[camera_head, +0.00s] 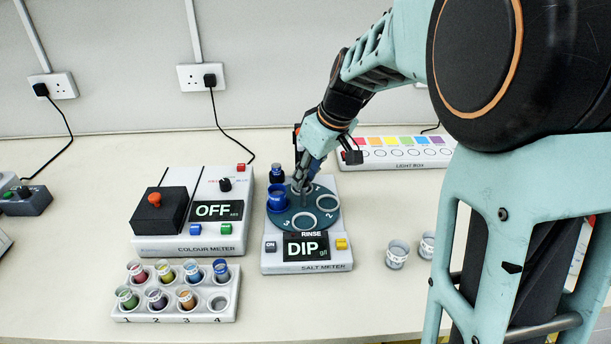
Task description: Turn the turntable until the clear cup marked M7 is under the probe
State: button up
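The round dark teal turntable (315,213) sits on the white salt meter (308,267), whose screen reads "RINSE DIP g/l". Its holes by the 2 and 3 marks look empty. A blue cup (277,199) stands at its left side. Two clear cups with markings, a nearer one (396,256) and a farther one (427,246), stand on the bench to the right; I cannot read M7 on either. My gripper (303,184) points down over the turntable's middle. Its fingers are too small to tell open from shut. I cannot make out the probe behind my gripper.
The colour meter (190,246), reading OFF, stands close on the left. A white rack (180,310) of coloured cups lies in front of it. The light box (400,153) is behind at right. Bare bench lies in front of the salt meter.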

jog(key=o, duration=0.4)
jog(key=shift+o, duration=0.2)
jog(key=v, duration=1.2)
